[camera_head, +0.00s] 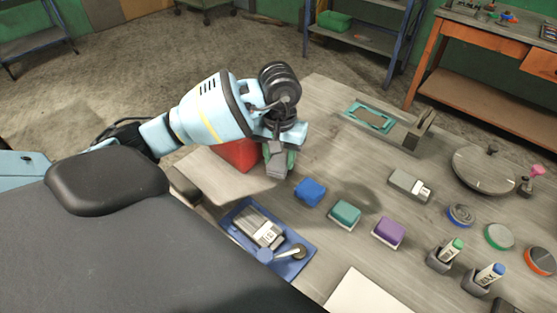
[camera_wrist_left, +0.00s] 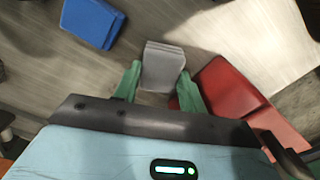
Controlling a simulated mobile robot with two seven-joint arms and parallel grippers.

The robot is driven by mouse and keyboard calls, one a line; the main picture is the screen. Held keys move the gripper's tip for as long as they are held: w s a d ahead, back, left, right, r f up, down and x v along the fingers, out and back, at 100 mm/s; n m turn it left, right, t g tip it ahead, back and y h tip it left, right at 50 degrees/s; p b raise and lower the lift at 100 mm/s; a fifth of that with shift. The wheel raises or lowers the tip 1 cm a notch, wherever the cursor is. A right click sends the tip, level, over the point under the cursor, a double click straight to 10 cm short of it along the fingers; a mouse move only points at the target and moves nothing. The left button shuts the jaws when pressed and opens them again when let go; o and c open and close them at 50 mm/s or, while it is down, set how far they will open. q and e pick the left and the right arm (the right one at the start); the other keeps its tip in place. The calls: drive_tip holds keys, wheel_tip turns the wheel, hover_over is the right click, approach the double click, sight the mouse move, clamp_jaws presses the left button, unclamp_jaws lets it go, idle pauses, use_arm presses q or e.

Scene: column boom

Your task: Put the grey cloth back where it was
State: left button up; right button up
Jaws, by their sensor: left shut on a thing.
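The grey cloth (camera_head: 276,163) is a small folded grey block. In the left wrist view the cloth (camera_wrist_left: 163,67) sits between the two green fingertips. My left gripper (camera_head: 281,157) is shut on it, over the table's left part; the left wrist view also shows the gripper (camera_wrist_left: 160,88). I cannot tell how far the cloth is above the tabletop. A red object (camera_head: 236,153) is right beside the gripper, partly hidden behind it. The blue block (camera_head: 310,191) lies a little to the right of the cloth. My right gripper is not in view.
A blue tray (camera_head: 303,268) with tools lies in front. Teal (camera_head: 345,213) and purple (camera_head: 388,232) blocks continue the row. A grey-and-white block (camera_head: 409,185), a teal-framed fixture (camera_head: 370,118) and a round plate (camera_head: 484,172) stand farther back. Bare wood (camera_head: 320,130) lies behind the blue block.

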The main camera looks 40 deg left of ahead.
sight(279, 161)
use_arm(q)
drive_tip(key=shift+f, duration=0.9)
drive_tip(key=shift+f, duration=0.1)
drive_tip(key=shift+f, duration=0.15)
drive_tip(key=o, duration=0.9)
drive_tip(key=shift+o, duration=0.2)
wheel_tip(279, 161, up, 12)
drive_tip(key=shift+r, duration=0.25)
drive_tip(key=shift+s+f, duration=0.1)
